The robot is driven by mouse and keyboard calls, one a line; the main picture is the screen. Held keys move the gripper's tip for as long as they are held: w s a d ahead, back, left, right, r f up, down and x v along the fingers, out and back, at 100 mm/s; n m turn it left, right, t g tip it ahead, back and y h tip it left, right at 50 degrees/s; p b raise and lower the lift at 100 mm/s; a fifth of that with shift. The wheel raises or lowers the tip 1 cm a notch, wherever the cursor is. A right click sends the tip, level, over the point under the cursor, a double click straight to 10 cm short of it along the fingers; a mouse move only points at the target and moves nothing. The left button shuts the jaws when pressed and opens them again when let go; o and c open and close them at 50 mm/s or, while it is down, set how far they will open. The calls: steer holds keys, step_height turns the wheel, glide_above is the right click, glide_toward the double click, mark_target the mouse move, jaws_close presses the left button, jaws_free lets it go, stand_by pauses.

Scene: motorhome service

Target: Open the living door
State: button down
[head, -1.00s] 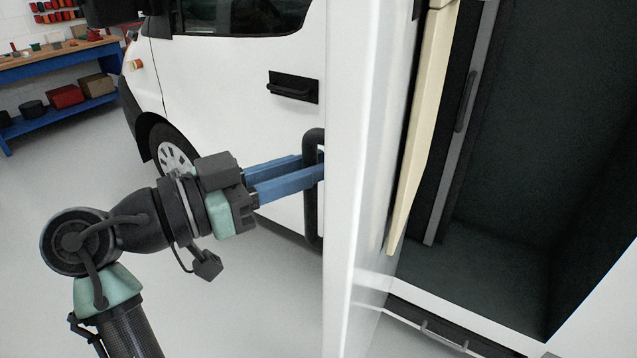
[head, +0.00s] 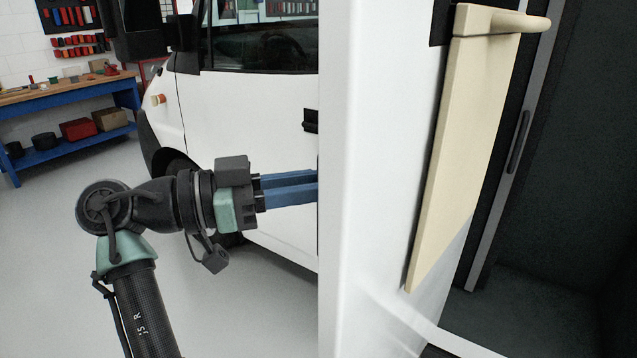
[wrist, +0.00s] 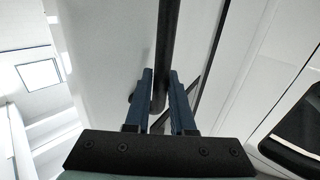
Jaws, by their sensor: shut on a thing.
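The living door (head: 375,180) is white and stands swung out, its edge toward me in the head view. Its inner face carries a beige panel (head: 470,130), and the dark opening shows to the right. My gripper (wrist: 162,74) is shut on the black door handle (wrist: 166,35), a long bar that runs between its two blue fingers in the wrist view. In the head view the fingers reach in from the left. Their tips and the handle are hidden behind the door edge.
The white vehicle cab (head: 250,110) stands behind my gripper, close to the door's outer side. A blue workbench (head: 70,105) with boxes is at the far left. Grey floor (head: 60,270) is clear at the lower left. The dark interior (head: 560,200) is at the right.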

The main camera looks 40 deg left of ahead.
steer(key=shift+w+d+r, duration=0.15)
steer(key=shift+d, duration=0.05)
steer(key=c, duration=1)
jaws_free()
steer(key=shift+o, duration=1.2)
steer(key=shift+w, duration=0.15)
steer(key=shift+s+a+f, duration=0.1)
steer(key=shift+s+f, duration=0.1)
steer(key=b+v, duration=0.3)
steer(key=v, duration=0.9)
steer(key=shift+s+a, duration=0.25)
steer(key=shift+s, duration=0.05)
